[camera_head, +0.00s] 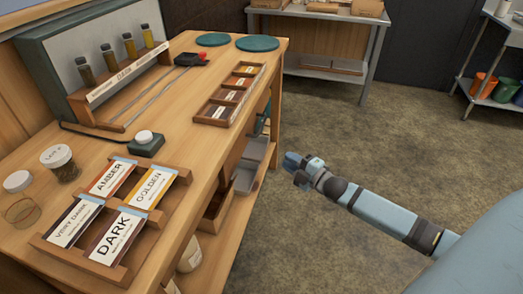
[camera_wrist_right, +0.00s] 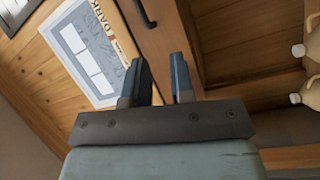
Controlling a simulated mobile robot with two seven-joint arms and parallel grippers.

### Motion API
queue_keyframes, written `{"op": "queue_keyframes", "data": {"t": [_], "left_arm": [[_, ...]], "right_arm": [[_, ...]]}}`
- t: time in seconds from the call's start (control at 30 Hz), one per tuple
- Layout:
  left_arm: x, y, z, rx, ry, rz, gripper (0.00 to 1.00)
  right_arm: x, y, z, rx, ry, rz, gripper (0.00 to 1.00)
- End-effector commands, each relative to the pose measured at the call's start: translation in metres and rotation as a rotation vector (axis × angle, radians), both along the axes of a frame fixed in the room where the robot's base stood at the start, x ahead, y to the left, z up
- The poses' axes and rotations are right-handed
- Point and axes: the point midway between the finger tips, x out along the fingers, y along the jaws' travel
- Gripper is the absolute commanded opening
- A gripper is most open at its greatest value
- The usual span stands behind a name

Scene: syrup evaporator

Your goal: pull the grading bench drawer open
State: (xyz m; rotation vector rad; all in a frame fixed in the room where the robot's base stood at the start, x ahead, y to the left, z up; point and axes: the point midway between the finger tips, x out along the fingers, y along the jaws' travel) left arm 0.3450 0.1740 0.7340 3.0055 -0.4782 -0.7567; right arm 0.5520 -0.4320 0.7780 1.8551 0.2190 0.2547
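The wooden grading bench (camera_head: 185,91) fills the left of the head view; its front side is seen steeply from above there, so the drawer does not show clearly. In the right wrist view a dark bar handle (camera_wrist_right: 146,13) sits on a brown wooden drawer front (camera_wrist_right: 172,28), cut off by the top edge. The drawer looks shut. My right gripper (camera_head: 290,160) is out over the floor, right of the bench and apart from it. In the wrist view its two fingers (camera_wrist_right: 158,66) are parted with nothing between them, short of the handle. My left gripper is not in view.
Grade cards in a wooden rack (camera_head: 75,262), jars (camera_head: 60,163) and a sample tray (camera_head: 228,95) are on the bench top. Jugs (camera_wrist_right: 313,86) stand on the open lower shelf. The floor (camera_head: 320,105) around my gripper is clear.

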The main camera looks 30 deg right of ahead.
Motion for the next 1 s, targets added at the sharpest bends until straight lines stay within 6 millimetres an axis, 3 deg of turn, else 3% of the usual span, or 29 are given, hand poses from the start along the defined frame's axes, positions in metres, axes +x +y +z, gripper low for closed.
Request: {"op": "queue_keyframes", "data": {"t": [0.03,0.2,0.3,0.47,1.0], "left_arm": [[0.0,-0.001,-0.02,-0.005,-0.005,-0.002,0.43],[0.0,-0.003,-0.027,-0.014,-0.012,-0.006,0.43],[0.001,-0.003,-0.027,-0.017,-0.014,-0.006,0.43],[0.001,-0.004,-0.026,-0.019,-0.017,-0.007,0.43],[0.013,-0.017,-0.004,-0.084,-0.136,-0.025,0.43]], "right_arm": [[0.01,-0.013,-0.01,-0.052,-0.047,0.001,0.23],[0.025,-0.036,0.002,-0.157,-0.145,0.001,0.23],[0.031,-0.04,0.007,-0.176,-0.166,-0.001,0.23],[0.047,-0.035,0.013,-0.178,-0.17,-0.001,0.23],[0.137,-0.006,0.028,-0.176,-0.167,-0.001,0.23]]}}
